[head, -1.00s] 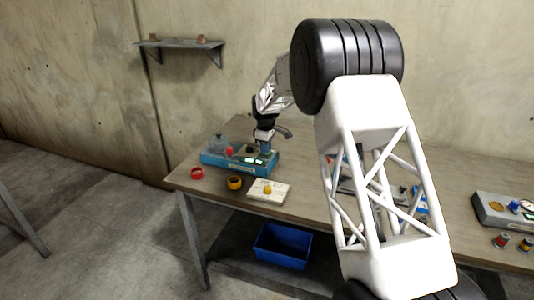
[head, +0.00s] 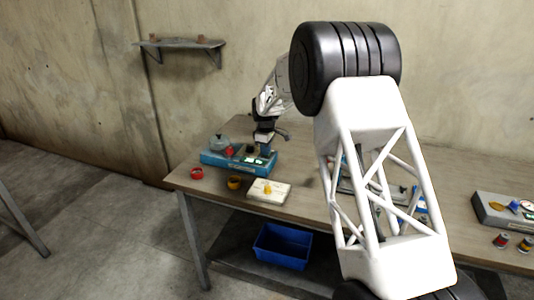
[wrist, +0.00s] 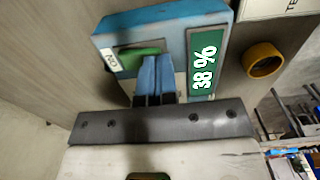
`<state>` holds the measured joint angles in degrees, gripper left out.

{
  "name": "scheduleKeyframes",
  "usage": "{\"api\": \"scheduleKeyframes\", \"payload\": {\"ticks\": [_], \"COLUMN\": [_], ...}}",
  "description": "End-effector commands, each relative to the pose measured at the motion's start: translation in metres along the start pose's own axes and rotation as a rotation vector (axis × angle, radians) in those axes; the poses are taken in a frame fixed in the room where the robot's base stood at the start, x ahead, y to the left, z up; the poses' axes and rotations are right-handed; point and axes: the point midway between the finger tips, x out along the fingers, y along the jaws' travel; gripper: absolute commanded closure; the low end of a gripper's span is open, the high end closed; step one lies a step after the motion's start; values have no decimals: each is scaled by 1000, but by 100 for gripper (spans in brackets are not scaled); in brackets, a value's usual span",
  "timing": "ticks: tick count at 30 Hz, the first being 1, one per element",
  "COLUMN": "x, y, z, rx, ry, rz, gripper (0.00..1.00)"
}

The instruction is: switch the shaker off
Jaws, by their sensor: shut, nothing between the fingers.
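The shaker, a blue box (head: 232,166), stands near the left end of the table with a grey flask-like vessel (head: 218,146) and a red part (head: 230,153) on top. In the wrist view the blue box (wrist: 165,27) shows a green switch (wrist: 140,55) beside a small label that seems to read ON. My gripper (head: 266,149) is over the box's right end. Its blue fingers (wrist: 155,78) are together, empty, and overlap the near edge of the switch in view; I cannot tell whether they touch it.
A grey panel (head: 490,213) and spools (head: 501,241) are at the far right. A blue bin (head: 283,246) is below the table.

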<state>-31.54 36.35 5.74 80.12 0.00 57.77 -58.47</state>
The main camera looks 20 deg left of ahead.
Motion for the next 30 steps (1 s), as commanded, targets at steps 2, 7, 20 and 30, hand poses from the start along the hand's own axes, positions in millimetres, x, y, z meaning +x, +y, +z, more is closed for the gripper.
{"api": "scheduleKeyframes", "payload": {"ticks": [2, 7, 20, 30], "x": [1, 4, 3, -19], "y": [0, 0, 0, 0], "z": [0, 0, 0, 0], "rx": [0, 0, 0, 0], "ry": [0, 0, 0, 1], "rz": [0, 0, 0, 1], "gripper": [100, 100, 100, 100]}}
